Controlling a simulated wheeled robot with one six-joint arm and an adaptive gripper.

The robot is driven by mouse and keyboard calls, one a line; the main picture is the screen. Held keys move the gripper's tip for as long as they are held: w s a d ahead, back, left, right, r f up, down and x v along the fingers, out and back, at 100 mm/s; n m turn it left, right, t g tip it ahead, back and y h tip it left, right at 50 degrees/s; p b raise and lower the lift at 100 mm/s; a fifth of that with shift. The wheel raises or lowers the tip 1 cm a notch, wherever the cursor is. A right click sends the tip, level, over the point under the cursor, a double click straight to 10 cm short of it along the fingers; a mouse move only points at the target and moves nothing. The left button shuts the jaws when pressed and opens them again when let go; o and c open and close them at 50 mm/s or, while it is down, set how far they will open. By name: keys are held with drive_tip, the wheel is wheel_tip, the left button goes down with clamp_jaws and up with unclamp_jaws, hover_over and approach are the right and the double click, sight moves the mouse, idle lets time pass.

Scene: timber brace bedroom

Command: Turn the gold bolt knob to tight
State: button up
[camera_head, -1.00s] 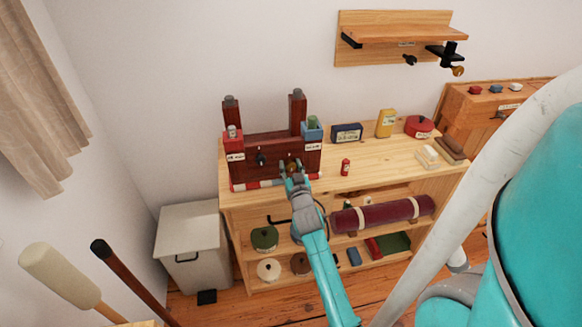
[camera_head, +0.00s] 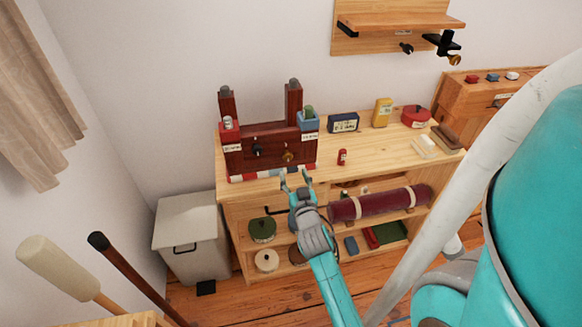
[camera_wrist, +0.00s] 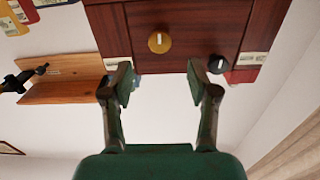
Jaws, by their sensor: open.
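The gold bolt knob (camera_head: 288,156) is on the front of a dark red wooden brace frame (camera_head: 273,135) on the workbench. In the wrist view the gold knob (camera_wrist: 159,42) shows a short pale line on its face, upright in the picture. A black knob (camera_head: 257,150) sits to its left in the head view; in the wrist view the black knob (camera_wrist: 217,64) is to its right. My gripper (camera_head: 296,180) is open and empty, in front of and below the gold knob, apart from it. In the wrist view its fingers (camera_wrist: 160,80) are spread, with the gold knob beyond the gap.
The light wooden workbench (camera_head: 375,153) carries a small red can (camera_head: 342,157) right of the frame. A red-and-white strip (camera_head: 245,174) lies along the frame's foot. A maroon roll (camera_head: 380,203) lies on the shelf below. A pale bin (camera_head: 185,235) stands at left.

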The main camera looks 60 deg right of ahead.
drive_tip(key=shift+v, duration=1.3)
drive_tip(key=s+a+f+n+t+y, duration=0.1)
drive_tip(key=s+a+f+n+y, duration=0.1)
drive_tip(key=a, duration=0.6)
drive_tip(key=s+a+f+n+t+y, duration=0.1)
drive_tip(key=s+a+f+y, duration=0.15)
drive_tip(key=a, duration=0.45)
drive_tip(key=s+a+f+n+t+y, duration=0.1)
drive_tip(key=s+a+n+y, duration=0.1)
drive_tip(key=a, duration=0.6)
drive_tip(key=s+a+r+n+y, duration=0.2)
drive_tip(key=s+a+y, duration=0.1)
drive_tip(key=s+a, duration=0.3)
drive_tip(key=s+a+r+n+y, duration=0.3)
drive_tip(key=s+a, duration=0.4)
drive_tip(key=s, duration=0.3)
drive_tip(key=shift+s+r+y, duration=0.3)
drive_tip(key=shift+y, duration=0.35)
